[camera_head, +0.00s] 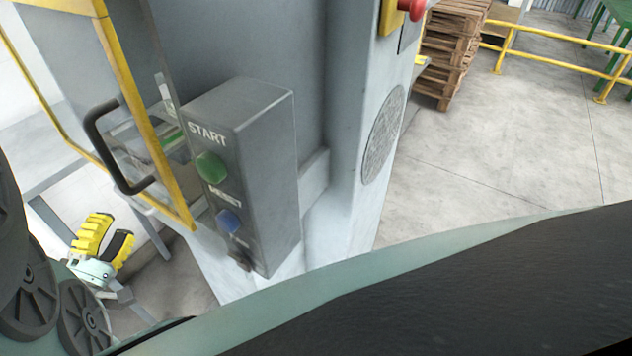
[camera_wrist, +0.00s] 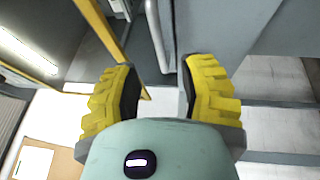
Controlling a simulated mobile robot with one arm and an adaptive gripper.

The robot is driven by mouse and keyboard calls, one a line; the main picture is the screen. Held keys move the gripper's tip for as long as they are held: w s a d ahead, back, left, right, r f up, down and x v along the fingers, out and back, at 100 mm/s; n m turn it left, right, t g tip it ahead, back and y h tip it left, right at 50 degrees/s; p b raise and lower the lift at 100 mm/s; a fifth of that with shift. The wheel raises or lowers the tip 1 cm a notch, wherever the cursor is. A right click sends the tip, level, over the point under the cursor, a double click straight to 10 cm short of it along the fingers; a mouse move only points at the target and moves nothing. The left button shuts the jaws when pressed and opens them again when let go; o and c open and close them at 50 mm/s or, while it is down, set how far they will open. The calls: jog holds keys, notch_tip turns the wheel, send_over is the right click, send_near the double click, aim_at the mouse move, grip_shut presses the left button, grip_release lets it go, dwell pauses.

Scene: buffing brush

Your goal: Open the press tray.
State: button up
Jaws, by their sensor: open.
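The press (camera_head: 340,130) is a grey machine with a yellow-framed door (camera_head: 130,90) on its left side. A black bar handle (camera_head: 104,150) is fixed to that door. Behind the frame I see part of the inside, with a small green strip (camera_head: 172,136); I cannot tell which part is the tray. My gripper (camera_head: 108,236) has yellow ribbed fingers and is open and empty, below the handle and apart from it in the head view. In the wrist view the fingers (camera_wrist: 160,78) are spread, with a grey bar and a yellow post (camera_wrist: 100,28) beyond them.
A grey control box (camera_head: 245,170) with a green START button (camera_head: 211,167) and a blue button (camera_head: 229,221) juts out right of the door. A red button (camera_head: 411,9) is higher up. Wooden pallets (camera_head: 452,45) and yellow railings (camera_head: 545,62) stand behind open floor.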

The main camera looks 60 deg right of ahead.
aim_at(129, 197)
jog(key=x, duration=0.6)
jog(key=shift+w+d, duration=0.1)
jog(key=shift+d, duration=0.25)
grip_shut()
jog(key=shift+a, duration=0.1)
